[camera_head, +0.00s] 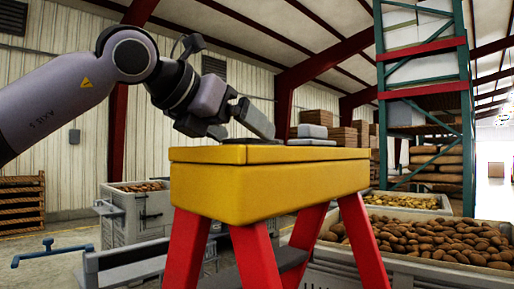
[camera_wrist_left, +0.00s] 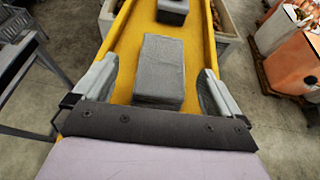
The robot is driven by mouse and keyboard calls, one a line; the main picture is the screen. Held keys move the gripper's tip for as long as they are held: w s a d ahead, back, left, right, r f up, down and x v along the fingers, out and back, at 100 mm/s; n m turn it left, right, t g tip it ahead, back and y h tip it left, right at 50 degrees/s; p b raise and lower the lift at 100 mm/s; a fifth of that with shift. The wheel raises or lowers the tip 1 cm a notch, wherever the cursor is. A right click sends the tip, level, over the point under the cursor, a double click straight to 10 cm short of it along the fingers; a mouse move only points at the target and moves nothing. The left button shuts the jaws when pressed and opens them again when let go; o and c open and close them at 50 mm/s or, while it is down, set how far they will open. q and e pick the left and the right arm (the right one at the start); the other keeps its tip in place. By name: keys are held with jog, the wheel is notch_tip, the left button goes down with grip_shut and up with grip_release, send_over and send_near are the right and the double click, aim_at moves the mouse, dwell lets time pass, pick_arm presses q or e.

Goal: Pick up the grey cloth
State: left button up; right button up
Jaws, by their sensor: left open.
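The grey cloth (camera_wrist_left: 160,72) looks like a folded, flat-topped grey pad. It lies on the yellow top (camera_wrist_left: 122,47) of a stand. My left gripper (camera_head: 262,130) is open just above the yellow top (camera_head: 268,185) in the head view. In the left wrist view the cloth lies between its two spread fingers, with a gap on each side. In the head view a flat grey piece (camera_head: 312,142) lies right of the fingers; I cannot tell whether it is the same cloth. My right gripper is not in view.
A second grey block-like thing (camera_wrist_left: 173,8) sits farther along the yellow top; a grey block (camera_head: 312,131) shows there in the head view. The stand has red legs (camera_head: 255,258). Potato crates (camera_head: 430,240), a green and red rack (camera_head: 425,90) and wooden crates (camera_head: 22,205) stand around.

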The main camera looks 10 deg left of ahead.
pick_arm(q)
jog(key=p+x, duration=0.1)
jog(key=x, duration=0.3)
jog(key=shift+w+d+f, duration=0.2)
jog(key=shift+w+d, duration=0.05)
jog(key=c, duration=1.1)
jog(key=shift+r, duration=0.1)
